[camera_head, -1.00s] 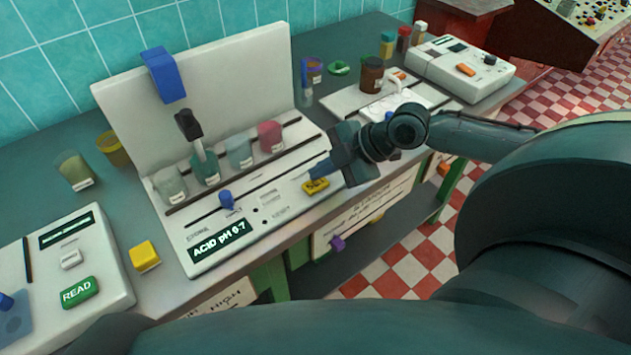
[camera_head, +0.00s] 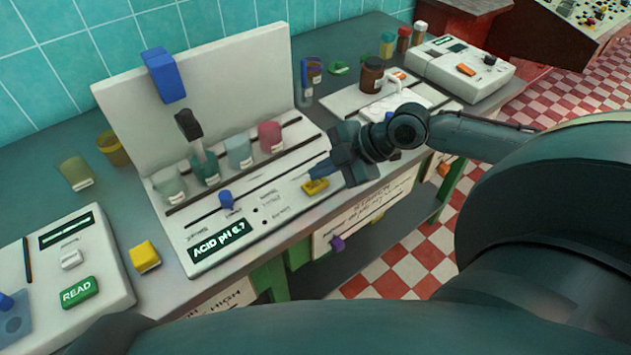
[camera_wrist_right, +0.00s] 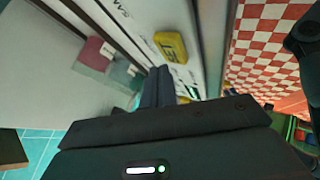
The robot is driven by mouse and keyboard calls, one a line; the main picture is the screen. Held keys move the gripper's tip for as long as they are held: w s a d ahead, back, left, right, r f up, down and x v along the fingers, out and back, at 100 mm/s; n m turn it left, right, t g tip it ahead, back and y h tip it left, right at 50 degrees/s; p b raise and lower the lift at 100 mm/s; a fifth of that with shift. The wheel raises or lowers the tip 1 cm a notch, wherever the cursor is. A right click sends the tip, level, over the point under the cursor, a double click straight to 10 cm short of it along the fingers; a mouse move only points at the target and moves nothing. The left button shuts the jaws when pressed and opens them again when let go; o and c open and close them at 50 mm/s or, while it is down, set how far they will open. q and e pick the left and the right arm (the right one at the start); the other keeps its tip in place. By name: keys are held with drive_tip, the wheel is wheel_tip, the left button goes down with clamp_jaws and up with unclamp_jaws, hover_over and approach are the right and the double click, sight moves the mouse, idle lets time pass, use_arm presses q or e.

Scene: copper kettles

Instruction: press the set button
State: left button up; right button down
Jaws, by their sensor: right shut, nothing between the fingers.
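The set button is a small yellow block (camera_head: 315,186) near the front right of the white pH panel (camera_head: 282,222). It also shows in the right wrist view (camera_wrist_right: 170,47), with dark lettering that is hard to read. My right gripper (camera_head: 318,170) is shut and empty. Its blue-grey fingertips are just above and behind the button in the head view. In the right wrist view the shut fingers (camera_wrist_right: 158,86) end a little short of the button, with a gap visible in that picture. I cannot tell the exact height between them. My left gripper is out of view.
Sample jars (camera_head: 239,152) stand in a row behind the button, with a black-topped probe (camera_head: 188,127) among them. A blue knob (camera_head: 226,200) lies left. A brown jar (camera_head: 372,75) and a white device (camera_head: 460,69) stand further right. A green READ button (camera_head: 80,292) is at left.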

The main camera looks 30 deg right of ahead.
sight(321, 184)
drive_tip(key=shift+f, duration=0.15)
idle(0.3)
drive_tip(key=shift+f, duration=0.3)
drive_tip(key=shift+f+b, duration=0.35)
drive_tip(key=shift+f, duration=0.1)
idle(0.5)
idle(0.4)
drive_tip(key=shift+r+p, duration=0.9)
wheel_tip(321, 184, up, 5)
drive_tip(key=p, duration=0.5)
drive_tip(key=shift+r, duration=0.1)
